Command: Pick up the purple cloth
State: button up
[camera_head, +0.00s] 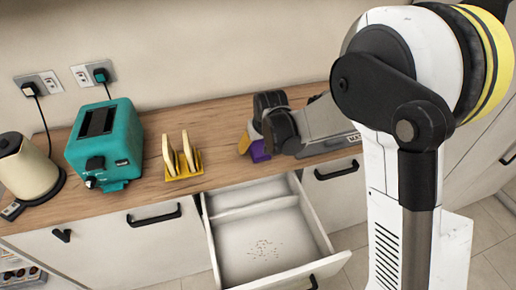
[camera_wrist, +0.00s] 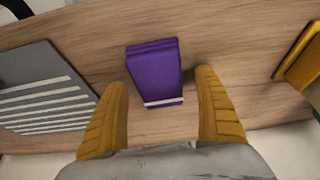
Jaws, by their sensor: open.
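The purple cloth (camera_wrist: 155,72) is a folded bundle with a pale stripe near one end. It lies on the wooden countertop. In the head view only a small part of the cloth (camera_head: 259,152) shows, beside and below my gripper (camera_head: 246,142), which hides the rest. In the wrist view my gripper (camera_wrist: 162,105) is open, with one yellow finger on each side of the cloth's near end. Gaps show between the cloth and both fingers. Nothing is held.
A yellow rack (camera_head: 184,171) holding toast stands left of the cloth, with a teal toaster (camera_head: 118,140) and cream kettle (camera_head: 27,170) beyond. A grey striped item (camera_wrist: 42,92) lies close to the cloth. An open drawer (camera_head: 262,246) juts out below the counter.

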jog(key=shift+f, duration=0.25)
dwell(0.3)
jog(key=c, duration=1.3)
